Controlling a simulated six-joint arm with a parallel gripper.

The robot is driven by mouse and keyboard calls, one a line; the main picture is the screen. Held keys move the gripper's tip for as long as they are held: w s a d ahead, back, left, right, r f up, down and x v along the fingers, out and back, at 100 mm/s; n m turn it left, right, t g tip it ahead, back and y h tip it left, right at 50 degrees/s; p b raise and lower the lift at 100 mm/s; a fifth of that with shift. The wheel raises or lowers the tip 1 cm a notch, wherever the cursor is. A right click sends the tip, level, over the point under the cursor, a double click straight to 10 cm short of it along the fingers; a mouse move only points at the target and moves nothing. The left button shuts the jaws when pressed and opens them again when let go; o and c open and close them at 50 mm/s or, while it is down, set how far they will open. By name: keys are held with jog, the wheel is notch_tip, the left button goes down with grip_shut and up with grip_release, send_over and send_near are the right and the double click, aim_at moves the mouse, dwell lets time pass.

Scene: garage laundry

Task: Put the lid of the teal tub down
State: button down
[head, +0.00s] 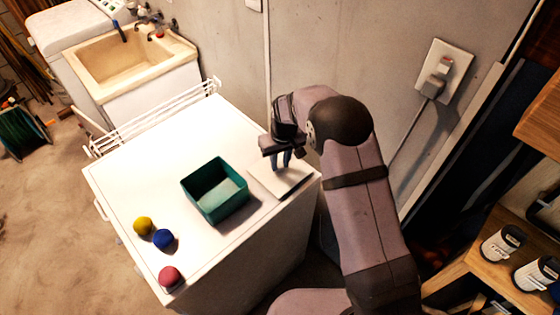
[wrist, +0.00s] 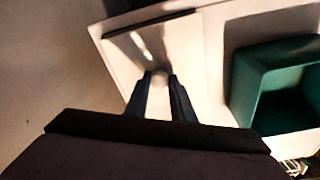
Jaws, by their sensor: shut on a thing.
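The teal tub (head: 215,190) stands open on the white appliance top, and no ball shows inside it. In the wrist view the tub (wrist: 243,90) is at the right. A flat cream lid (head: 290,183) is right of the tub, near the top's right corner. My gripper (head: 281,160) points down over the lid, its fingers shut on the small knob in the lid's middle. In the wrist view the lid (wrist: 195,50) lies beyond my fingertips (wrist: 160,78), apart from the tub. I cannot tell whether it touches the surface.
A yellow ball (head: 143,226), a blue ball (head: 164,240) and a red ball (head: 169,276) sit near the front left of the white top (head: 135,180). A white rack (head: 150,122) lines its back edge. A wall (head: 340,50) rises behind. The top's left part is clear.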

aim_at(282, 175)
jog(key=shift+f, duration=0.15)
jog(key=c, duration=1.5)
grip_release()
jog(key=r+b, duration=0.1)
jog(key=r, duration=0.3)
jog(key=s+r+b, duration=0.1)
jog(key=r, duration=0.3)
jog(key=r+b, duration=0.1)
jog(key=r, duration=0.3)
jog(key=shift+s+d+r, duration=0.15)
jog(key=shift+s+d, duration=0.15)
jog(key=shift+d, duration=0.05)
jog(key=s+d+f+m, duration=0.1)
jog(key=s+d, duration=0.4)
jog(key=s, duration=0.4)
jog(key=s+d+f+m+g, duration=0.1)
jog(key=s+d+f+m, duration=0.1)
jog(key=s+d, duration=0.3)
jog(key=s+d+f+m, duration=0.1)
jog(key=s+d, duration=0.4)
jog(key=s, duration=0.8)
jog(key=shift+s+d+f+g+h, duration=0.2)
jog(key=shift+f+g+h, duration=0.1)
jog(key=shift+f+h, duration=0.15)
